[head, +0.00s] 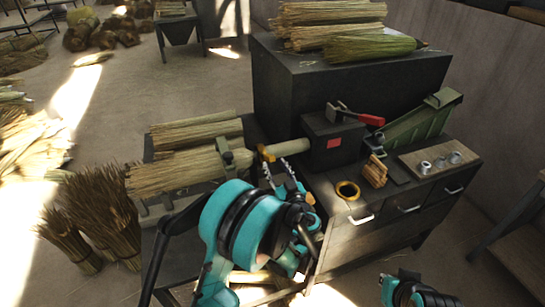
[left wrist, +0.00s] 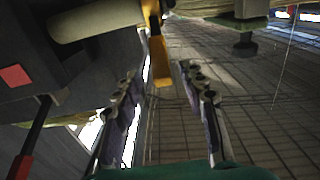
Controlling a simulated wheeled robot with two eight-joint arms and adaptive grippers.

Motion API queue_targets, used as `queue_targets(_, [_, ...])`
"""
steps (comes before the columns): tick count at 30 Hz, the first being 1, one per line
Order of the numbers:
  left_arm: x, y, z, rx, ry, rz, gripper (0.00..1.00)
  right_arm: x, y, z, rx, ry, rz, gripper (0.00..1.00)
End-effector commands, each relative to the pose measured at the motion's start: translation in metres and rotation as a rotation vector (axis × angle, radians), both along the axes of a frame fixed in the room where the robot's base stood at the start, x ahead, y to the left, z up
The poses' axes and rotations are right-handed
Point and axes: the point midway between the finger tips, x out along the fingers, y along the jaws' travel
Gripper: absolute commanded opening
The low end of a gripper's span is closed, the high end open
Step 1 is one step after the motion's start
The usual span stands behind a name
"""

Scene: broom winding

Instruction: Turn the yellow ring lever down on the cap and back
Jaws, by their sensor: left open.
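The yellow ring lever (head: 266,154) sits around the pale broom handle (head: 288,148), between the broom head and the dark box. In the left wrist view, the lever's arm (left wrist: 158,58) hangs down ahead of my fingers, its lower end in the gap between the two fingertips, with neither finger seen touching it. I cannot make out a separate cap there. My left gripper (head: 280,170) is open and empty, just below the handle and lever; both fingers also show in the left wrist view (left wrist: 158,74). My right gripper (head: 408,292) is only partly in view at the bottom edge; its fingers are hidden.
The dark box (head: 333,142) with a red square and a red-handled lever (head: 362,117) stands on the drawer cabinet (head: 372,232). A brass-coloured ring (head: 347,190) and wooden pieces (head: 376,171) lie on the top. A straw broom head (head: 178,173) lies in the left clamp.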

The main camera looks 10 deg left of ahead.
Motion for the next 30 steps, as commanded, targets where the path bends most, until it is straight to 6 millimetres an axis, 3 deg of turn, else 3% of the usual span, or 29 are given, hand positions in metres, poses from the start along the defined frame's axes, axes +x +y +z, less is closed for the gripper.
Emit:
queue_targets(9, [0.04,0.028,-0.002,0.0,0.001,0.003,0.41,0.0,0.0,-0.013,0.0,0.0,0.0,0.0])
queue_targets(20, [0.048,0.033,0.0,0.0,0.002,0.001,0.41,0.0,0.0,-0.013,0.0,0.0,0.0,0.0])
queue_targets(21, [0.048,0.033,0.0,0.0,0.002,0.001,0.39,0.0,0.0,-0.013,0.0,0.0,0.0,0.0])
queue_targets(25, [0.048,0.033,0.0,0.0,0.002,0.001,0.04,0.0,0.0,-0.013,0.0,0.0,0.0,0.0])
queue_targets(26, [0.047,0.033,0.0,0.0,0.002,0.001,0.0,0.0,0.0,-0.013,0.0,0.0,0.0,0.0])
queue_targets(30, [0.047,0.033,0.0,0.0,0.002,0.001,0.0,0.0,0.0,-0.013,0.0,0.0,0.0,0.0])
